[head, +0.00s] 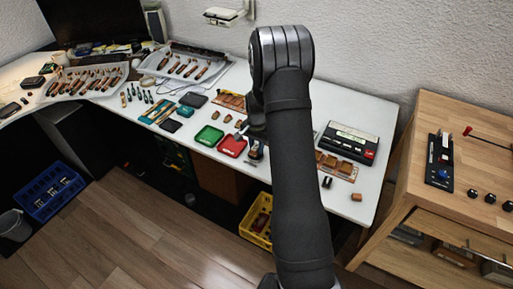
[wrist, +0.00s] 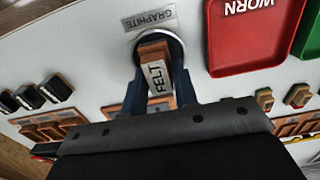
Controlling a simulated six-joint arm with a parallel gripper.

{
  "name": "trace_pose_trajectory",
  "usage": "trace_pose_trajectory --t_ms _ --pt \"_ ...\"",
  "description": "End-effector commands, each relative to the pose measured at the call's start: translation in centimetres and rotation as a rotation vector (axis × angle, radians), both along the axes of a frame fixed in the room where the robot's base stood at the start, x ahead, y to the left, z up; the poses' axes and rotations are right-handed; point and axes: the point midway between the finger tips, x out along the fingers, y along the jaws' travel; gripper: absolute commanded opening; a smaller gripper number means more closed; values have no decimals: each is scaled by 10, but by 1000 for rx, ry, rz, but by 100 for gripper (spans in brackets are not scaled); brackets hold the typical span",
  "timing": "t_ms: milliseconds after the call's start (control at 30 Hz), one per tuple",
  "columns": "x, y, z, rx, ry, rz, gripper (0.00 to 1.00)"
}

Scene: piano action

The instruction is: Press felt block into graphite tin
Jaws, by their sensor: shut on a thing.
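The felt block (wrist: 157,78), brown with a white FELT label, is held between the two blue fingers of my gripper (wrist: 160,88) in the wrist view. The graphite tin (wrist: 178,48) is a round metal tin with a grey GRAPHITE label beside it. The far end of the block overlaps the tin's opening in the wrist view. The block and my gripper hide much of the tin, so I cannot tell whether the block touches the graphite. In the head view my arm hides most of the gripper and block.
A red tray (head: 232,146) marked WORN lies just beside the tin, with a green tray (head: 209,136) beyond it. Several small dark blocks and brown pieces lie around. A black case (head: 347,141) stands to the right on the white table (head: 378,118).

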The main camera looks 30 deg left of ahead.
Motion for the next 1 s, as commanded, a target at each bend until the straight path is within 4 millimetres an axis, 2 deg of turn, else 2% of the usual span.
trace_pose_trajectory --t_ms 700,1000 --pt "0 0 58 1 -2 0 2" --pt "0 0 61 0 0 0 2"
